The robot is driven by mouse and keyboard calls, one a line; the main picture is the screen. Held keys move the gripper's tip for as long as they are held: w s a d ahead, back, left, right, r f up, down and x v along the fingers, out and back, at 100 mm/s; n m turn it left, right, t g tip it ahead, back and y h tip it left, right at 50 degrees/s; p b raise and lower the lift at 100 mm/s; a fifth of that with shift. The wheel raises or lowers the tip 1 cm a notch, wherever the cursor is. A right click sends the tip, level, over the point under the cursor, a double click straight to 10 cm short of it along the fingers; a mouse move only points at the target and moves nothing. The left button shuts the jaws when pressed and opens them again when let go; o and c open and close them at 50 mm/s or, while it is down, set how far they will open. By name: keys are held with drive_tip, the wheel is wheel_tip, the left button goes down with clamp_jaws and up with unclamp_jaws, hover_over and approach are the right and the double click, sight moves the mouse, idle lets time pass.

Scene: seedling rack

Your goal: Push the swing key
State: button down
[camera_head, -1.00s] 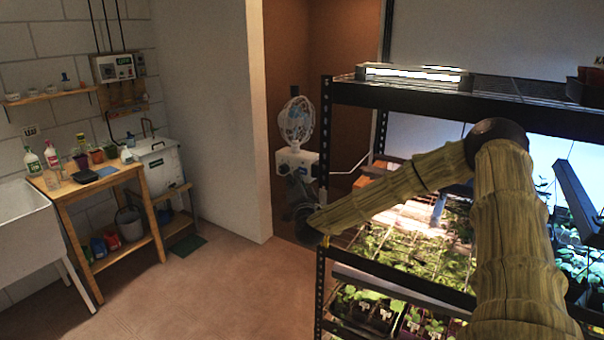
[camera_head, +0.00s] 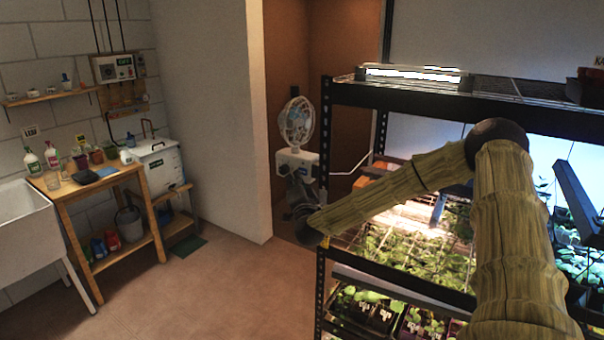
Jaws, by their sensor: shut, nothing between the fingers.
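A fan (camera_head: 297,121) with a round cage stands in the brown doorway behind the rack's left post. Under its cage is a white control box (camera_head: 291,161) with small dark and blue marks on its front. The swing key is too small to pick out among them. My arm reaches left across the rack, and its end lies in front of the fan's stand. My gripper (camera_head: 298,191) is small and dark there, just below the control box, and looks shut and empty. I cannot tell whether its tips touch the box.
A black rack (camera_head: 323,150) with lit seedling trays stands close at the right, its left post beside my gripper. A white wall end (camera_head: 257,130) stands left of the fan. A wooden table (camera_head: 110,180) and a sink (camera_head: 25,225) are far left. The floor between is clear.

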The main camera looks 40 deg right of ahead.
drive_tip(key=shift+w+d+b, duration=0.25)
drive_tip(key=shift+d+b, duration=0.05)
drive_tip(key=shift+d, duration=0.15)
idle(1.0)
drive_tip(key=shift+s+a, duration=0.25)
drive_tip(key=shift+a, duration=0.3)
drive_tip(key=shift+b, duration=0.3)
drive_tip(key=shift+s+a+b, duration=0.2)
drive_tip(key=shift+s+a, duration=0.2)
drive_tip(key=shift+a, duration=0.5)
drive_tip(key=shift+s+a+b, duration=0.2)
drive_tip(key=shift+s+a, duration=0.15)
drive_tip(key=shift+a, duration=0.6)
drive_tip(key=shift+s+a+b, duration=0.2)
drive_tip(key=shift+s+a, duration=0.2)
drive_tip(key=shift+a, duration=0.5)
